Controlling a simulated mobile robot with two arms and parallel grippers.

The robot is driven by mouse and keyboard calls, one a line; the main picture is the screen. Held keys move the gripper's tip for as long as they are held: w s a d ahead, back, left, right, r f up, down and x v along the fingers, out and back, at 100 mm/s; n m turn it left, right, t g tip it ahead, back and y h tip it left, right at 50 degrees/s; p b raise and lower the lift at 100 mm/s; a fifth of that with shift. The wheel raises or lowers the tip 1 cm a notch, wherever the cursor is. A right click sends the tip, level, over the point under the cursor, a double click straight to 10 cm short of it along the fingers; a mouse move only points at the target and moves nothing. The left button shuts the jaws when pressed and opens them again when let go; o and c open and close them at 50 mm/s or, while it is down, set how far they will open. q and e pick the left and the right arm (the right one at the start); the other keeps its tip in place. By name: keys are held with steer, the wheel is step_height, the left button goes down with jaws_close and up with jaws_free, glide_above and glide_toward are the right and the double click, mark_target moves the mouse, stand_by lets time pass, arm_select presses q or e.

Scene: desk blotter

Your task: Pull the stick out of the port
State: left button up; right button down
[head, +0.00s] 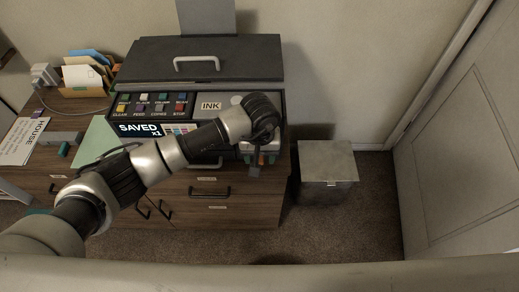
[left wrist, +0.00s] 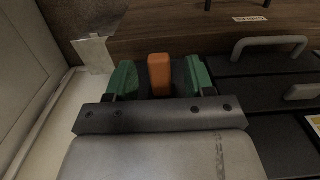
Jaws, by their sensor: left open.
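An orange stick (left wrist: 160,75) stands between the two fingers of my left gripper (left wrist: 160,80) in the left wrist view. The green finger pads are apart, with a gap on each side of the stick, so the gripper is open around it and not holding it. In the head view my left gripper (head: 262,160) is at the right front of the dark printer (head: 228,72). My wrist covers that part of the printer, and the port cannot be made out. My right gripper is not in view.
The printer stands on a wooden cabinet (head: 240,212) with drawer handles. A grey box (head: 327,165) stands on the carpet to the right. A paper organiser (head: 85,75) is at the left.

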arm_select(q)
steer(key=shift+c, duration=0.4)
jaws_close()
steer(key=s+p, duration=0.1)
steer(key=s, duration=0.5)
stand_by(0.9)
steer(key=shift+s, duration=0.15)
steer(key=shift+r+p, duration=0.9)
steer(key=shift+r, duration=1.1)
